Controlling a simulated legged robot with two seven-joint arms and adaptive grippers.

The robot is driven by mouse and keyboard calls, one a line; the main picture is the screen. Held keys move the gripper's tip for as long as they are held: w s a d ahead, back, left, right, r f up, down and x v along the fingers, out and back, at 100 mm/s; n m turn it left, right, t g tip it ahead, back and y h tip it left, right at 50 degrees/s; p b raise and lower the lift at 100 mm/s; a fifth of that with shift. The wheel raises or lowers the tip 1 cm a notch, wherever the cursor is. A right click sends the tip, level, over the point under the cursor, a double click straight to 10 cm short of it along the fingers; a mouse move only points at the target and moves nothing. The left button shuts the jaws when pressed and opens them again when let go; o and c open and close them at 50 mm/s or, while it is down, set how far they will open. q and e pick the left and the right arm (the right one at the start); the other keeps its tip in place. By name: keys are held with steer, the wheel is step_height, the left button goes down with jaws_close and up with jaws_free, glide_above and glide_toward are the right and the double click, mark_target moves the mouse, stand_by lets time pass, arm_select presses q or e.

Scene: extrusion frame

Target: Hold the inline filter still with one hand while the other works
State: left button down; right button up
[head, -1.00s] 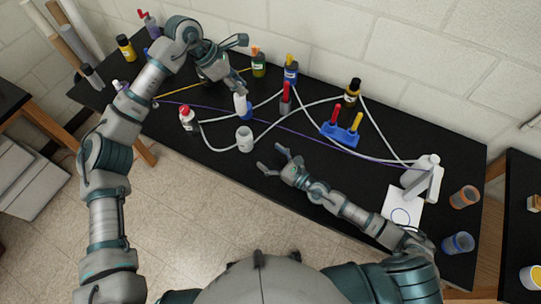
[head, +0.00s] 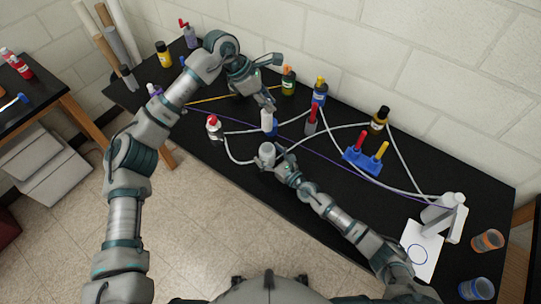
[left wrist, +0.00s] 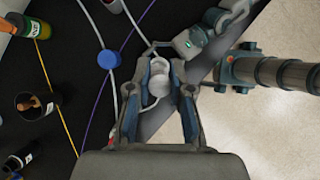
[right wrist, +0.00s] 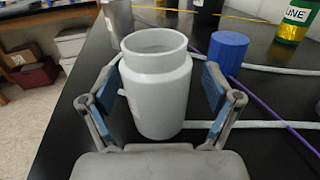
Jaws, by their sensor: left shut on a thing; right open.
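A white open-mouthed jar (right wrist: 158,85) stands upright on the black table (right wrist: 60,150); it also shows in the head view (head: 266,151). My right gripper (right wrist: 158,88) is open, with one finger on either side of the jar and small gaps visible. My left gripper (head: 267,107) is shut on a small white piece (head: 267,117), held above the table. In the left wrist view that piece (left wrist: 158,89) lies between the fingertips, overlapping the jar. A blue cylinder (right wrist: 229,52) stands beside the jar. I cannot tell which of these is the inline filter.
Grey-white tubing (head: 395,160) and a purple line (head: 330,155) cross the table. A red-capped bottle (head: 213,127) stands left of the jar. The front edge is close.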

mark_target(267, 130)
steer(key=c, duration=1.3)
arm_select(q)
steer(key=shift+f, duration=6.45)
arm_select(e)
steer(key=shift+c, duration=0.2)
arm_select(q)
steer(key=c, duration=1)
jaws_free()
steer(key=shift+a+r, duration=0.1)
steer(key=v, duration=1.1)
steer(key=shift+a+r, duration=0.2)
steer(key=shift+r, duration=0.1)
